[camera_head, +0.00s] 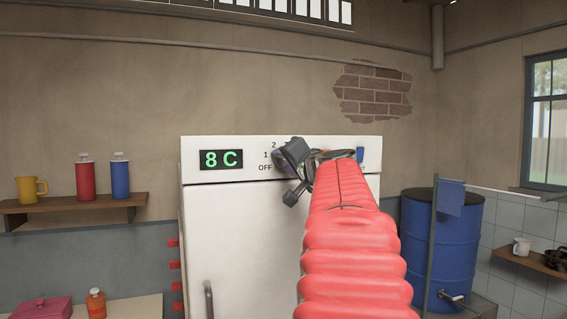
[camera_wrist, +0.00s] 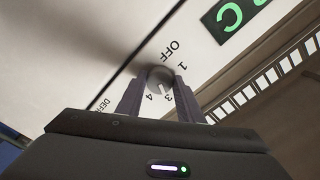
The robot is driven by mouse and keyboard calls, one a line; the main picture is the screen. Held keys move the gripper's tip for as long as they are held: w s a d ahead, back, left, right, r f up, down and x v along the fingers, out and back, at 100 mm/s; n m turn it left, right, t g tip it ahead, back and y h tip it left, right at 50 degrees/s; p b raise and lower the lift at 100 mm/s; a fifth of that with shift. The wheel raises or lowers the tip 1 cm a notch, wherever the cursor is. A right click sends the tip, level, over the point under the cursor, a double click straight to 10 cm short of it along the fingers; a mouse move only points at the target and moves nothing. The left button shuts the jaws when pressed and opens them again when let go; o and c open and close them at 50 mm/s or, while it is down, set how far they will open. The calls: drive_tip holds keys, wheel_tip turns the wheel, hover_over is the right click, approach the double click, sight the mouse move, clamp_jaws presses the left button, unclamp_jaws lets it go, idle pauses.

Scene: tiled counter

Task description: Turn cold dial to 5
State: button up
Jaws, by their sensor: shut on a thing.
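The cold dial (camera_wrist: 159,76) is a small grey round knob on the white fridge panel, seen in the wrist view. The marks OFF, 1, 3 and 4 show around it; 2 and 5 cannot be read there. A pale line on the knob's face seems to lie toward 3 and 4, but the exact setting is unclear. My gripper (camera_wrist: 157,86) is shut on the dial, one dark finger on each side. In the head view my gripper (camera_head: 281,164) is at the panel of the white fridge (camera_head: 240,225) and mostly hides the dial. The green display (camera_head: 221,160) reads 8 C.
A blue part (camera_head: 360,154) shows on the panel right of my arm. A shelf (camera_head: 75,209) with a yellow mug and two bottles is on the left wall. A blue barrel (camera_head: 440,245) stands right of the fridge.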

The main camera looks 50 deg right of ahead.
drive_tip(key=shift+a, duration=0.15)
drive_tip(key=shift+c, duration=1)
